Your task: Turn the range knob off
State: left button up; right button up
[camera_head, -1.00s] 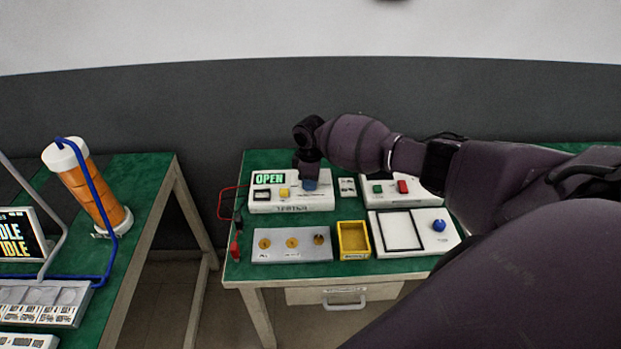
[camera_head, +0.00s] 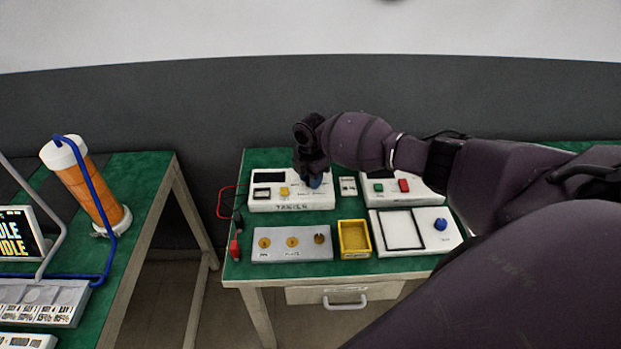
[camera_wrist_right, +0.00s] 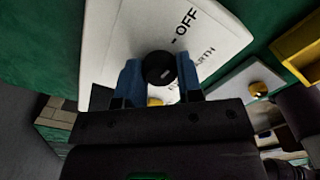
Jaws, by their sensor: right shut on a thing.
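The range knob (camera_wrist_right: 158,68) is a round black knob with a small white mark, on the white tester box (camera_head: 262,202). In the right wrist view it sits between the two blue fingertips of my right gripper (camera_wrist_right: 160,80), which is shut on it. "OFF" (camera_wrist_right: 186,25) is printed on the panel beyond the knob, with other lettering beside it partly hidden. In the head view my right gripper (camera_head: 314,180) reaches down onto the right part of the box and hides the knob. The box's display (camera_head: 269,178) is dark. My left gripper is not in view.
The green bench also holds a grey panel with brass pieces (camera_head: 291,254), a yellow tray (camera_head: 369,248), a white box with a red button (camera_head: 403,185) and a panel with a blue knob (camera_head: 440,224). An orange canister (camera_head: 88,190) stands on the left table.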

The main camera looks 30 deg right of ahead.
jog(key=shift+n, duration=0.5)
jog(key=o, duration=0.9)
jog(key=shift+r, duration=0.3)
notch_tip(320, 180, up, 9)
jog(key=shift+p, duration=0.4)
jog(key=shift+r, duration=0.6)
